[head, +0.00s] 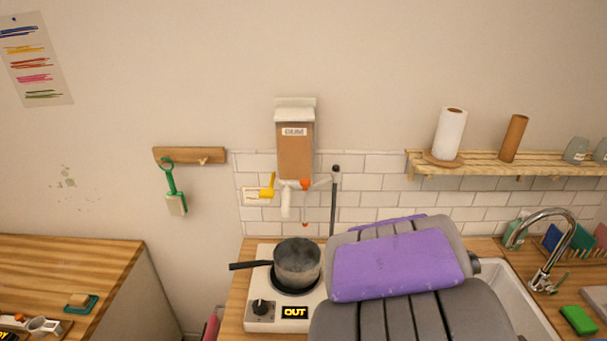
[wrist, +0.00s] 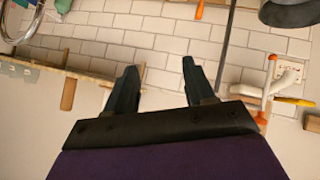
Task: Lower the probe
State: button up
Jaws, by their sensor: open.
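A pot (head: 298,264) stands on a white hot plate (head: 262,312) whose display (head: 295,312) reads "OUT". A dark upright rod (head: 333,205) with a black top stands behind it, right of the dispenser. A small orange-tipped piece (head: 305,224) hangs above the pot. I cannot tell for certain which of these is the probe. The wrist view shows the rod (wrist: 227,45) and orange piece (wrist: 200,9) beyond my gripper (wrist: 159,68), which is open and empty. My purple and grey arm hides my gripper in the head view.
A box dispenser labelled "GUM" (head: 295,150) hangs on the wall, with white pipes (head: 287,200) and a yellow lever (head: 267,186) below. A shelf (head: 500,164) and a sink tap (head: 550,240) are at the right. A green tool (head: 172,190) hangs at the left.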

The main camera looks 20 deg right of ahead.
jog(key=w+d+r+n+t+p, duration=0.1)
jog(key=w+d+r+t, duration=0.2)
jog(key=w, duration=0.2)
jog(key=n+t+y+p, duration=0.5)
jog(key=n+y+p, duration=0.2)
jog(key=y, duration=0.8)
send_near(309, 184)
jog(key=x, duration=1.1)
jog(key=shift+w, duration=0.3)
jog(key=shift+c, duration=0.4)
jog(key=shift+a+r, duration=0.1)
grip_shut()
